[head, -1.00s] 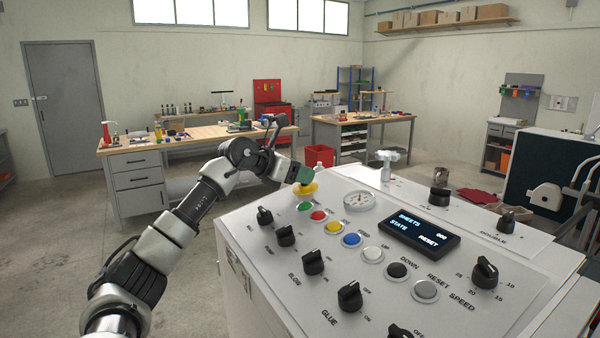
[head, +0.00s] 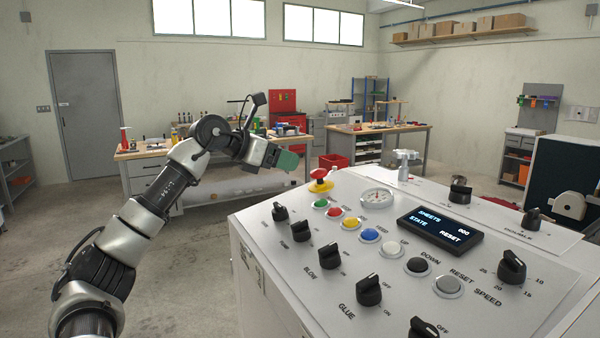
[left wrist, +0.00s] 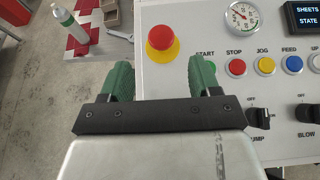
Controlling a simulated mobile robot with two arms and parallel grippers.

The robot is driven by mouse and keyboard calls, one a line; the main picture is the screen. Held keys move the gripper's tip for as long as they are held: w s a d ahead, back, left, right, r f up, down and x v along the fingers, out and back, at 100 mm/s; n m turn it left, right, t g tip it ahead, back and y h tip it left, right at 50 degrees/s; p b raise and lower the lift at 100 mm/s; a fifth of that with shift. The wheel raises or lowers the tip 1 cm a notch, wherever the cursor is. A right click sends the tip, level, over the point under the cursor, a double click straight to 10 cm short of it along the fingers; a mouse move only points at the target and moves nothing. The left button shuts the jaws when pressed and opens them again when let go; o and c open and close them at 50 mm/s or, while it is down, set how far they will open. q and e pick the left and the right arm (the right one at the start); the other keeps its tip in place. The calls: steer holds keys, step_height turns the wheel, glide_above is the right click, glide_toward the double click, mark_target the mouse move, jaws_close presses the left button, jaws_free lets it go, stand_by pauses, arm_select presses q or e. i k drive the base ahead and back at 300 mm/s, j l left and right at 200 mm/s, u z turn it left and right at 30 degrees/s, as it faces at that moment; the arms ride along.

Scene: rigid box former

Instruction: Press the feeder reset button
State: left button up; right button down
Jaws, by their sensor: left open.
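The control panel (head: 300,225) slopes up at the right, with a row of round buttons. The grey reset button (head: 448,286) is at the near right end of the row, beside the RESET label; it is outside the left wrist view. My left gripper (head: 287,160), with green fingers, is beyond the far left corner of the panel, well away from that button. In the left wrist view its two fingers (left wrist: 160,77) are apart with nothing between them. My right gripper is in neither view.
A red mushroom button (head: 319,174) on a yellow base stands at the panel's far left corner, close to my gripper. A gauge (head: 377,198), a display (head: 440,224) reading STATE RESET, and several black knobs (head: 369,291) stand on the panel. Workbenches are behind.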

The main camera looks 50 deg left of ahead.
mark_target(448, 284)
steer(key=k+j, duration=0.2)
steer(key=k, duration=0.3)
steer(key=k+j, duration=0.2)
steer(key=k, duration=0.25)
